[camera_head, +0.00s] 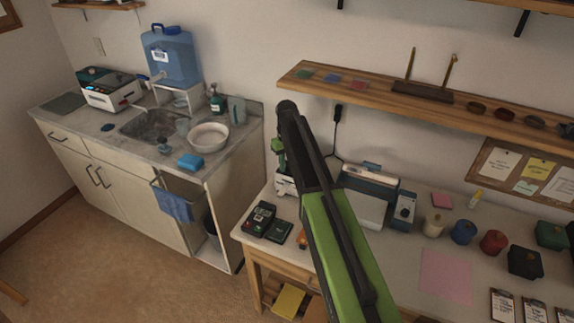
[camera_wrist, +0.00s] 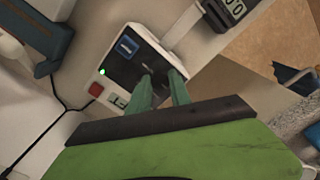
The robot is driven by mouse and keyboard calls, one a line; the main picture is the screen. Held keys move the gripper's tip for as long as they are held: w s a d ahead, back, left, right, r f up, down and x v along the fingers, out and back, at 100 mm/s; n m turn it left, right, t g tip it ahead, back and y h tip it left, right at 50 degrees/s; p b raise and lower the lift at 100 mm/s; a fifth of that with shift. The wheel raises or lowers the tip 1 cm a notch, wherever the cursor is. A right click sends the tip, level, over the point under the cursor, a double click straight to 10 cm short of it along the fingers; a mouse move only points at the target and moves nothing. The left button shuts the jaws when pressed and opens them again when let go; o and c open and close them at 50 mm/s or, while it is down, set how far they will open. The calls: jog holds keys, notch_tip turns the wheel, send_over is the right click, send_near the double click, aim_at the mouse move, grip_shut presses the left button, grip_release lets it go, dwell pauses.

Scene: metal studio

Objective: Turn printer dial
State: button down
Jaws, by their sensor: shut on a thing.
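The printer is a small white machine (camera_head: 287,184) with a dark top panel, at the left end of the workbench and partly hidden by my arm. In the wrist view its panel (camera_wrist: 125,72) shows a blue square, a lit green light and a red button. My gripper (camera_wrist: 160,82) has its green fingers down on this panel, shut on the small dark dial (camera_wrist: 149,70). The dial is mostly hidden between the fingertips, so its angle cannot be read. In the head view my gripper (camera_head: 279,160) points down over the printer.
A black device with a display (camera_head: 260,217) stands close to the printer. A white machine with a blue lid (camera_head: 366,194) is to the right. A wooden shelf (camera_head: 430,100) hangs above. A black cable (camera_head: 337,135) runs down the wall.

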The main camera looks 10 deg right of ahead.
aim_at(287, 167)
jog(key=shift+s, duration=0.15)
jog(key=c, duration=1.2)
grip_release()
notch_tip(287, 167, up, 17)
jog(key=p, duration=1.7)
jog(key=shift+r, duration=0.2)
